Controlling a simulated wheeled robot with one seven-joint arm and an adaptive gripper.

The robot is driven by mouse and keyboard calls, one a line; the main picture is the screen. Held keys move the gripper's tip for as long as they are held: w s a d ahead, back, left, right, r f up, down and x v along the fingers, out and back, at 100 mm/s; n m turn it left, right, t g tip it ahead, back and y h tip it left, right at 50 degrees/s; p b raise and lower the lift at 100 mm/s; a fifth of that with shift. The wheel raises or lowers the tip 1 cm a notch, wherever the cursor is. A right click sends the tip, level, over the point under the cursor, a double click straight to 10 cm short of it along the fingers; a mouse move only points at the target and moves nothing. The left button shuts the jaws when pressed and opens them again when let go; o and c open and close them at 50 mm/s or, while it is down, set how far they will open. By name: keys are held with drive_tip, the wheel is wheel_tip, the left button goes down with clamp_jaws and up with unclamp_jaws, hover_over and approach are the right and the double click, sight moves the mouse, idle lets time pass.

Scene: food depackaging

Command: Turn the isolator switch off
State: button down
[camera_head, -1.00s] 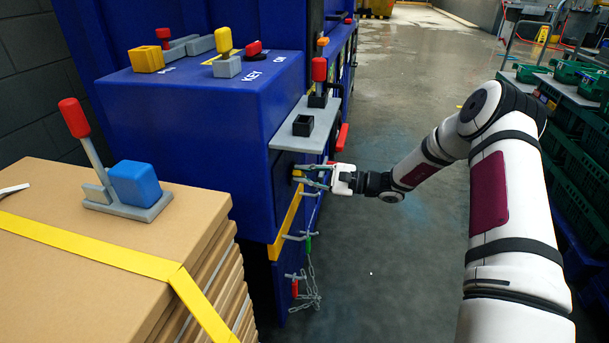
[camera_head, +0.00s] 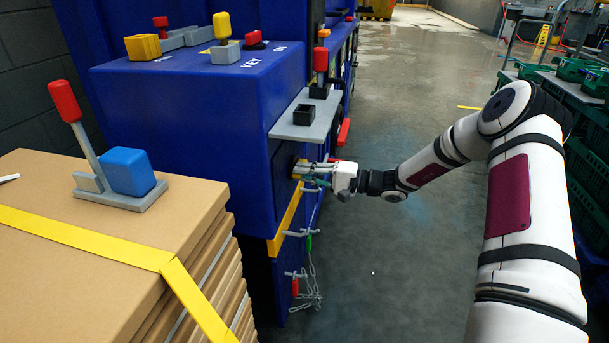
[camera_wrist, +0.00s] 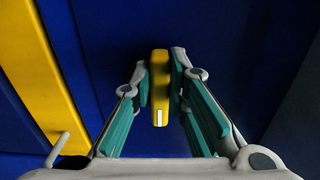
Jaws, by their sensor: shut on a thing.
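The isolator switch shows as a yellow handle (camera_wrist: 160,98) with a small white mark on the dark blue panel in the wrist view. My gripper (camera_wrist: 161,72) is shut on it, one finger on each side. In the head view my gripper (camera_head: 304,173) reaches in from the right to the side face of the blue machine, below the grey shelf. There the fingers mostly hide the switch, and a little yellow shows at their tips.
The blue machine (camera_head: 190,130) carries several levers and buttons on top. The grey shelf (camera_head: 283,127) juts out above my gripper. A yellow strip (camera_head: 287,222), hooks and a hanging chain (camera_head: 313,283) are below. Stacked cardboard (camera_head: 90,240) stands at the left. The floor right of the machine is clear.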

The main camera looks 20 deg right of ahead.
drive_tip(key=shift+f, duration=0.1)
idle(0.5)
drive_tip(key=c, duration=1.6)
unclamp_jaws()
drive_tip(key=shift+o, duration=0.2)
drive_tip(key=v, duration=1.2)
